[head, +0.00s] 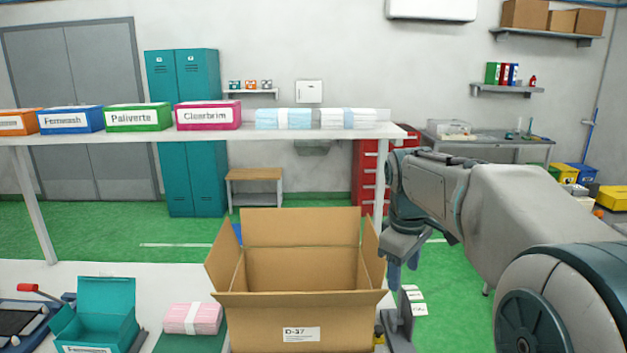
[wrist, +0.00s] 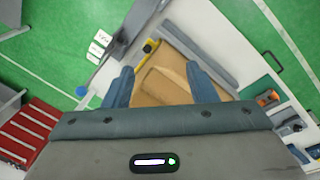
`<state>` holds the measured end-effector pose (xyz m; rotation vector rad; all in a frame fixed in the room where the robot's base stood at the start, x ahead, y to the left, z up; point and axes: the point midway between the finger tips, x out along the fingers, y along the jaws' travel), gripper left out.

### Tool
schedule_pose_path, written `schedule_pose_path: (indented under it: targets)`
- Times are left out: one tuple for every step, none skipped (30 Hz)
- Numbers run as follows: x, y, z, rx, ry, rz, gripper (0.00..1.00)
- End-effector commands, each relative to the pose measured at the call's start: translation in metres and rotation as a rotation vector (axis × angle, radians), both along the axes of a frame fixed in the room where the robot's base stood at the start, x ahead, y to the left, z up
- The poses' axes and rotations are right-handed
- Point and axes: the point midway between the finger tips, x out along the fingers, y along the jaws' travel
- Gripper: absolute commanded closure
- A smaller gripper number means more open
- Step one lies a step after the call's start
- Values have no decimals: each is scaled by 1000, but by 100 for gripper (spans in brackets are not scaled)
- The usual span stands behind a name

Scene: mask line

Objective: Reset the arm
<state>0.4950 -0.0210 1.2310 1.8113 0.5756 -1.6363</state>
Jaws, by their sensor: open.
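My arm reaches in from the right in the head view, bent with its wrist pointing down. My gripper (head: 402,272) hangs just right of the open cardboard box (head: 300,310) labelled D-37. In the wrist view my gripper (wrist: 158,75) has its two blue-grey fingers apart with nothing held between them. The cardboard box (wrist: 175,82) shows below and beyond the fingers, its flaps open. The fingertips are partly hard to make out in the head view.
A teal box (head: 100,315) stands open on the bench, beside a pink bundle (head: 192,318). A raised shelf (head: 270,133) behind carries labelled cartons and two mask packs (head: 284,118). A red drawer cabinet (head: 368,175) stands behind my arm. Green floor is open beyond.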

Motion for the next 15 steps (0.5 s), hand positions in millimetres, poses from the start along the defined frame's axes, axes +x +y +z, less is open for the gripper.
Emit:
schedule_pose_path:
  targets:
    - [-20, 3, -1, 7, -22, -55, 48]
    - [-30, 5, -2, 15, -33, -89, 48]
    - [-44, 7, -5, 26, -49, -137, 48]
    - [-55, 9, -8, 35, -61, -173, 48]
    - [-65, 10, -11, 43, -73, -209, 48]
    - [-79, 11, -15, 58, -88, -258, 48]
    - [-89, 13, -19, 68, -99, -293, 48]
    - [-99, 14, -23, 81, -111, -330, 48]
    - [-113, 15, -28, 98, -126, -379, 48]
    - [-123, 16, -33, 111, -136, -415, 48]
    - [-133, 16, -38, 125, -146, -449, 48]
    - [-146, 17, -45, 143, -159, -494, 48]
    - [-154, 18, -50, 157, -167, -527, 48]
    - [-163, 18, -55, 171, -174, -557, 48]
    - [-172, 19, -61, 188, -182, -594, 48]
